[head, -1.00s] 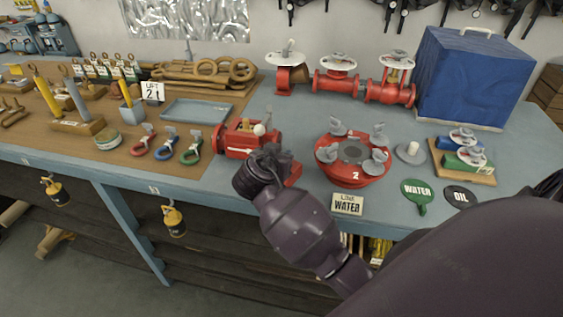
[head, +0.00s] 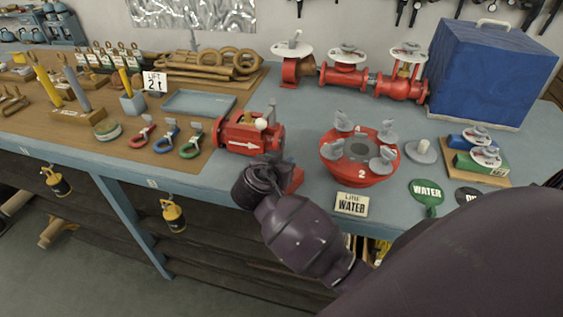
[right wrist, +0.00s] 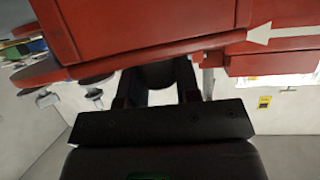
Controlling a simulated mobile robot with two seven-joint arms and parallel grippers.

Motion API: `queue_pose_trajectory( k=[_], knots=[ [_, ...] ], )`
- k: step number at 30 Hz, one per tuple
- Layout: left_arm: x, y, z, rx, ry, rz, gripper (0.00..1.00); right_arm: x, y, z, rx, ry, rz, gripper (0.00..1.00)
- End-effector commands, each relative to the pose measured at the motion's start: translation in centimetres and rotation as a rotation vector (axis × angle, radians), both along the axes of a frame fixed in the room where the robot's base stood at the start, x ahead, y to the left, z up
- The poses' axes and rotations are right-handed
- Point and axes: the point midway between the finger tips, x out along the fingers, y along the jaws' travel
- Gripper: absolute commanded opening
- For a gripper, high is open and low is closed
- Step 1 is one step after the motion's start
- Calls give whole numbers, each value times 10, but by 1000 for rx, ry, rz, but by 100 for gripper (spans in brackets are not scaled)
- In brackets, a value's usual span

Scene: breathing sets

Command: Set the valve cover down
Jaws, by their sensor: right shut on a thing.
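The valve cover (head: 294,180) is a red piece at the fingers of my right gripper (head: 280,178), partly hidden behind the dark hand. It is just in front of the red valve body (head: 240,147), which has a white arrow on its side. In the right wrist view a large red block, apparently the cover (right wrist: 130,25), fills the top close to the fingers of my right gripper (right wrist: 158,78). The gripper is shut on the cover. I cannot tell whether the cover touches the bench (head: 305,120). My left gripper is not in view.
A round red flange (head: 341,171) with grey wing nuts stands to the right. The LINE WATER sign (head: 351,204) lies near the front edge. Coloured shackles (head: 189,138) lie to the left. A red pipe assembly (head: 345,77) and blue box (head: 487,70) stand behind. Bench behind the flange is clear.

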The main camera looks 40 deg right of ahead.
Motion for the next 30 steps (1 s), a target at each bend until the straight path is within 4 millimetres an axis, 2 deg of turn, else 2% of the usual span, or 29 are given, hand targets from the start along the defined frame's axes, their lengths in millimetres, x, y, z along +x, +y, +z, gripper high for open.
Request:
queue_pose_trajectory(
  k=[1, 2, 6, 7, 18, 23, 30],
  knots=[
    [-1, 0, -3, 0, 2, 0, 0, 0, 0, -2, 1, -1, 0, 0],
    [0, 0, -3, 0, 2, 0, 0, 0, 0, -3, 1, 1, 0, 32],
    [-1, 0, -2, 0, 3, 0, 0, 0, 0, -2, -1, 1, 0, 54],
    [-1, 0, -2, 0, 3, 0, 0, 0, 0, -2, -1, 1, 0, 56],
    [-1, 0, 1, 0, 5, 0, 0, 0, 0, 3, -1, 0, 0, 56],
    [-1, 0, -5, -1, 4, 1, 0, -11, 18, 8, 4, -1, 2, 56],
    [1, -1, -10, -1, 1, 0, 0, -35, 55, 26, 5, -1, 1, 56]
  ],
)
